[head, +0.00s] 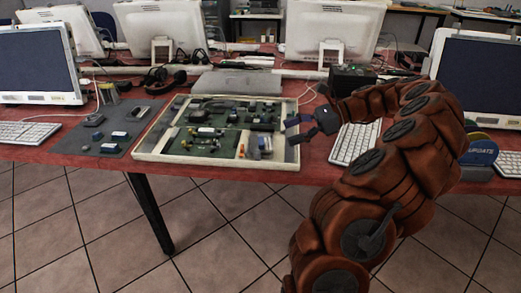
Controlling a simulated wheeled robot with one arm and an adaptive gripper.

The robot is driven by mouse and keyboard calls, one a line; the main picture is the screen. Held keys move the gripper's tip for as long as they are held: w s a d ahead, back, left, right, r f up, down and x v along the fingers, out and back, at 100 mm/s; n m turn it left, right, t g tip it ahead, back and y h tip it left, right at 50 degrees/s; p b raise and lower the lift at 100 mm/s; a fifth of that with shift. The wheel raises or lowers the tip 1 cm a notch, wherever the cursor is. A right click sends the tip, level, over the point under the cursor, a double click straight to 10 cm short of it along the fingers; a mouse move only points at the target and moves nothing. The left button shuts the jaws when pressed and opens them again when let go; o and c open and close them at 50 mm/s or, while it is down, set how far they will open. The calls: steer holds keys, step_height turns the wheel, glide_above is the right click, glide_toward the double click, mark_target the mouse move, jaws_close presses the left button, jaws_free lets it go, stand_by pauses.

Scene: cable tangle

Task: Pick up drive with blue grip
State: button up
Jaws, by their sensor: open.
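My gripper (295,130) is open and empty at the right edge of a shallow cream-framed tray (206,164) on the red desk. Its two dark fingers point left, over or beside the tray's right rim; I cannot tell the height. The tray holds green circuit boards (202,143) and several small parts.
A black box (352,78) stands behind my gripper, close to my arm. White keyboards (355,143) and (25,133) lie to either side. Headphones (165,77) and a grey slab (238,82) lie behind the tray. Monitors (40,65) line the desk. Tiled floor is open in front.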

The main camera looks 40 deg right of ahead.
mark_target(267, 145)
steer(key=shift+b+x, duration=0.7)
steer(key=shift+x, duration=3.1)
steer(key=shift+w+d, duration=0.1)
steer(key=c, duration=1.4)
